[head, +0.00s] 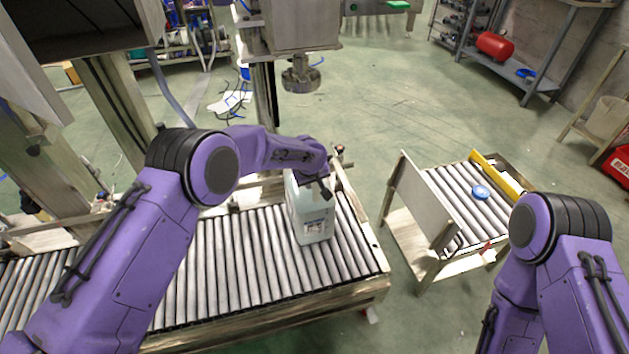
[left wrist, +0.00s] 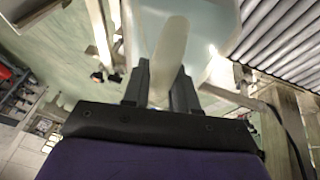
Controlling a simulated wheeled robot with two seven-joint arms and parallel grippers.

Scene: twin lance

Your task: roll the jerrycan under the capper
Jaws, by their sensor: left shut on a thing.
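The left wrist view shows the handle (left wrist: 169,60) between the two dark fingers (left wrist: 160,85). The capper (head: 300,76), a round metal head under a box, hangs above and behind the jerrycan. My right arm is at the lower right, with its gripper out of the picture.
A shelf with a red cylinder (head: 497,45) is at the back right. A gap of bare floor separates conveyor and stand.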

